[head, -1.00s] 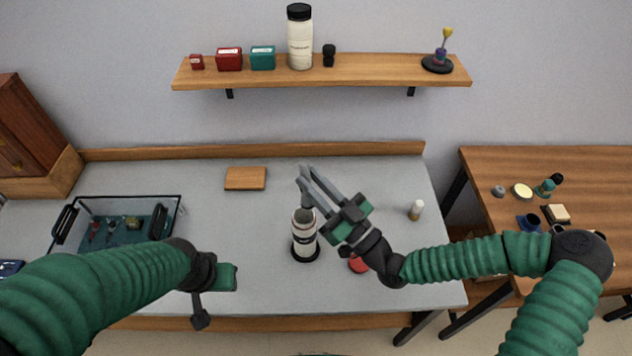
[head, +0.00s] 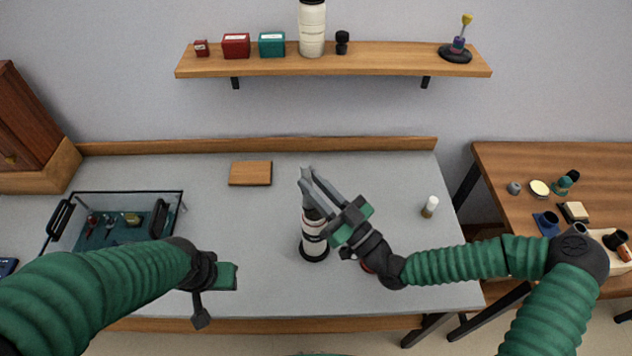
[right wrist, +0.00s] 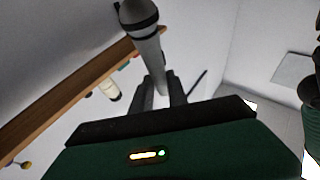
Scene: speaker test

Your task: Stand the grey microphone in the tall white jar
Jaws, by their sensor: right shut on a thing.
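My right gripper (head: 312,175) is shut on the grey microphone (right wrist: 148,45), whose rounded grey head with a dark band shows large in the right wrist view. The tall white jar (head: 315,243), with dark bands, stands upright on the grey counter. In the head view the gripper's tips are just above the jar's top; whether the microphone touches the jar or reaches into it I cannot tell. My left gripper (head: 201,317) hangs at the lower left over the counter's front, its fingers seen too edge-on to judge.
A glass-sided bin (head: 183,200) with small items stands on the left of the counter (head: 250,220). A wooden board (head: 250,173) lies behind. A small white bottle (head: 430,207) stands to the right. The wall shelf (head: 380,62) holds boxes and a white bottle (head: 312,30).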

